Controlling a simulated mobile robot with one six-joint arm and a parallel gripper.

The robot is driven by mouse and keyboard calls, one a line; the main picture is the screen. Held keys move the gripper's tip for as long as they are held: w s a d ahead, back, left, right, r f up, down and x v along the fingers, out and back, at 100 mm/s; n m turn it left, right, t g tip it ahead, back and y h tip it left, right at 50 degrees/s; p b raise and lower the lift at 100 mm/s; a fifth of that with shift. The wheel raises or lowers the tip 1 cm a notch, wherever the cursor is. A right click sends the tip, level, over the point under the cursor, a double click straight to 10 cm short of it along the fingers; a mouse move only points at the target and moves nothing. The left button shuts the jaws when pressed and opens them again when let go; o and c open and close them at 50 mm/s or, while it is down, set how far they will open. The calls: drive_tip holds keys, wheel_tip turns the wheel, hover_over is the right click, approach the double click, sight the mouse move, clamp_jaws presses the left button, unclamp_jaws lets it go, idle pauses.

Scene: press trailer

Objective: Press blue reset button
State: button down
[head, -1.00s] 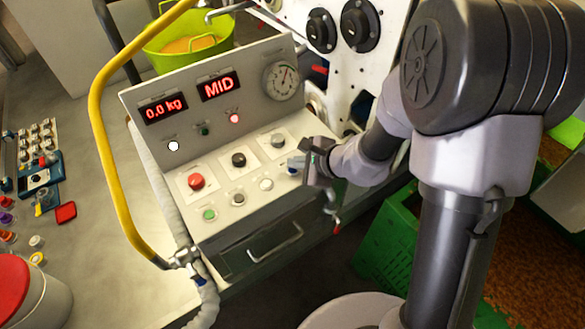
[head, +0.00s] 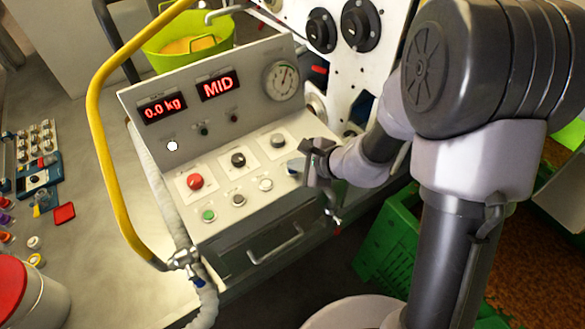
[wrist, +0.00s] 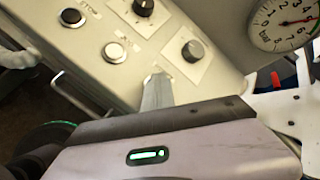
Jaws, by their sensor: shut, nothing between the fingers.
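The control panel (head: 225,228) is a pale sloped box with several buttons and knobs. My gripper (head: 294,165) is shut and empty, its fingertips down at the right end of the lower button row. In the wrist view the closed fingers (wrist: 157,93) reach the panel face just below a grey knob (wrist: 193,50). The blue reset button is hidden behind the fingertips in both views, so I cannot see its cap or how far it is pushed in. The red indicator lamp (head: 235,116) on the upright panel is dark.
Above sit a red mushroom button (head: 195,181) and a black knob (head: 238,159). A yellow rail (head: 100,130) runs along the left. Displays read 0.0 kg and MID.

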sight(295, 172)
drive_tip(key=shift+r, duration=0.1)
drive_tip(key=shift+r+p, duration=0.4)
drive_tip(key=shift+r, duration=0.25)
wheel_tip(295, 172, up, 5)
drive_tip(key=p, duration=0.3)
drive_tip(key=shift+r+p, duration=0.1)
drive_tip(key=shift+p, duration=0.3)
